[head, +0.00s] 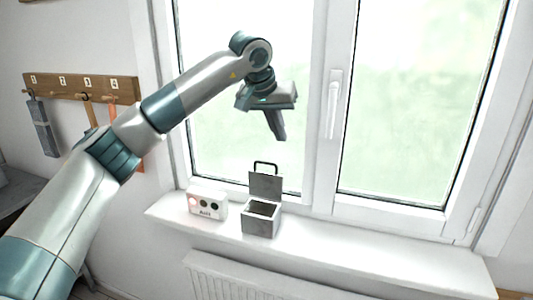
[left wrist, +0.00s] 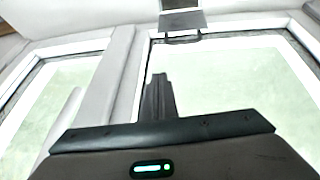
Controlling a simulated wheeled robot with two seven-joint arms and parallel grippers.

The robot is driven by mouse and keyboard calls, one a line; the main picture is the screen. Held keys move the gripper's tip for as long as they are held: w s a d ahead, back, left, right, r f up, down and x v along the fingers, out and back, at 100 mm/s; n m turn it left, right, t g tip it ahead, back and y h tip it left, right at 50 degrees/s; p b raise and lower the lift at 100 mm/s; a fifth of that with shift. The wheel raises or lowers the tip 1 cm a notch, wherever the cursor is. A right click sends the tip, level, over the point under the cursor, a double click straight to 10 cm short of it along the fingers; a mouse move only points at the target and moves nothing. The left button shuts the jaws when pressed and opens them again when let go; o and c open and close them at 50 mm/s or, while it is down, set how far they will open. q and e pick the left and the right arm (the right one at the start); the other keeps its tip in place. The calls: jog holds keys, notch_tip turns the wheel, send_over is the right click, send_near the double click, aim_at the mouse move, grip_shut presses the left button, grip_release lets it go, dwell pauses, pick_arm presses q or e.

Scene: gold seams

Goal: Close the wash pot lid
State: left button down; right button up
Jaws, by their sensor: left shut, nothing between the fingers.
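The wash pot (head: 261,220) is a grey square box on the white windowsill. Its lid (head: 266,186) stands upright at the back edge, with a black loop handle on top, so the pot is open and its dark inside shows. The lid also shows in the left wrist view (left wrist: 182,20), upside down at the top edge. My left gripper (head: 277,135) is shut and empty. It hangs above the pot in front of the window, apart from the lid. In the left wrist view its dark fingers (left wrist: 159,95) are together. My right gripper is not in view.
A white box (head: 207,203) with round coloured spots stands left of the pot on the windowsill (head: 360,251). The sill is clear to the right. A window handle (head: 333,103) sticks out to the right of my gripper. A rack (head: 80,87) with hanging tools is on the left wall.

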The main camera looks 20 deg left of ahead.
pick_arm(q)
jog(key=shift+y, duration=0.7)
jog(key=a+r, duration=0.1)
jog(key=a, duration=0.1)
jog(key=a+r, duration=0.1)
jog(key=shift+a+r, duration=0.15)
jog(key=shift+a, duration=0.25)
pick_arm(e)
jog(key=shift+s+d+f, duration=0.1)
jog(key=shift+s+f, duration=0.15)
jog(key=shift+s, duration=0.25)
pick_arm(q)
jog(key=shift+w, duration=0.1)
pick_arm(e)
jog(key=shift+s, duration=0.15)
